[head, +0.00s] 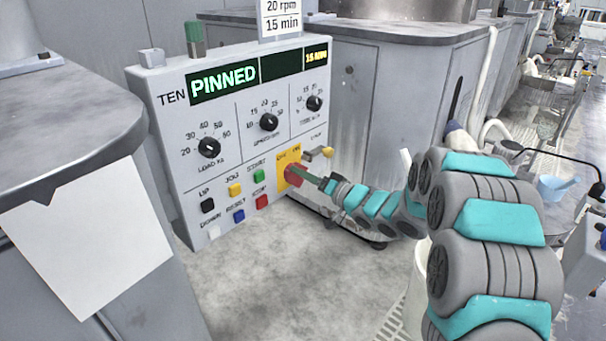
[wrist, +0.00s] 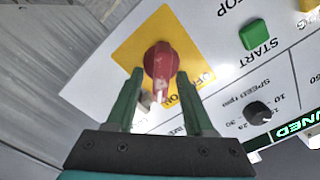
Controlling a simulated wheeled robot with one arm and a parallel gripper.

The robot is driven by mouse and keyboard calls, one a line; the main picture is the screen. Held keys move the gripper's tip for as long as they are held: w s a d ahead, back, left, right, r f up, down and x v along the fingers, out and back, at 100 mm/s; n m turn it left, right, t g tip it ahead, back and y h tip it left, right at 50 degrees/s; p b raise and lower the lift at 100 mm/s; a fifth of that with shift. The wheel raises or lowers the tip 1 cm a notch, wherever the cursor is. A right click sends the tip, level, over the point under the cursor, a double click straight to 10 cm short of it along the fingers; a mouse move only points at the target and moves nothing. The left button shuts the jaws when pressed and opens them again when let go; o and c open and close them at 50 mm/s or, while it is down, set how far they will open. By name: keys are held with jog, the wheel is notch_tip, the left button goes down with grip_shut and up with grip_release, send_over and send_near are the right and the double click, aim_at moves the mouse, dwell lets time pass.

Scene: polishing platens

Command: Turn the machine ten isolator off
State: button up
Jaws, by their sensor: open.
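The machine ten isolator is a red rotary knob (wrist: 161,62) on a yellow plate (wrist: 133,48), marked OFF and ON. In the head view the knob (head: 294,174) is at the lower right of the panel labelled TEN (head: 180,120). My gripper (wrist: 161,84) is open. Its two green fingers point at the knob, one on each side of its near end. I cannot tell whether they touch it. The knob's pale pointer end faces down between the fingers in the wrist view. In the head view my gripper (head: 318,181) partly hides the plate.
A red button (head: 262,202), a green START button (head: 258,176) and other coloured buttons sit left of the isolator. Three black dials are above. The floor in front is clear.

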jog(key=shift+w+a, duration=0.15)
jog(key=shift+a, duration=0.05)
grip_shut()
dwell(0.4)
